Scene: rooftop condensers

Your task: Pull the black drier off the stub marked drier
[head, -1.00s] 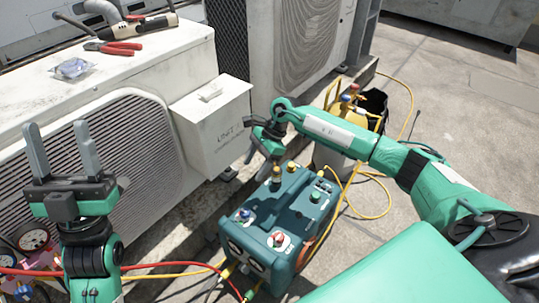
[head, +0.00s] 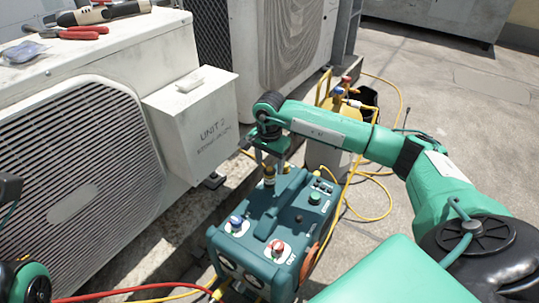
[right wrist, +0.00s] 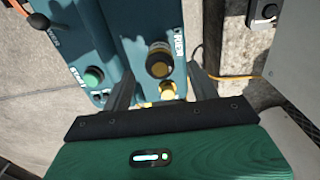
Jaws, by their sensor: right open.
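The black drier (right wrist: 159,58) stands on top of the teal machine (right wrist: 100,45), with a brass-coloured ring at its upper end. In the head view the drier (head: 269,176) shows only partly, below my right gripper (head: 266,157). The stub under it is hidden. Only a bit of my left arm shows at the left edge.
The teal machine carries a blue knob (head: 236,223), a red knob (head: 277,247) and a green button (head: 315,198). Yellow hoses (head: 386,205) lie on the floor to the right.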

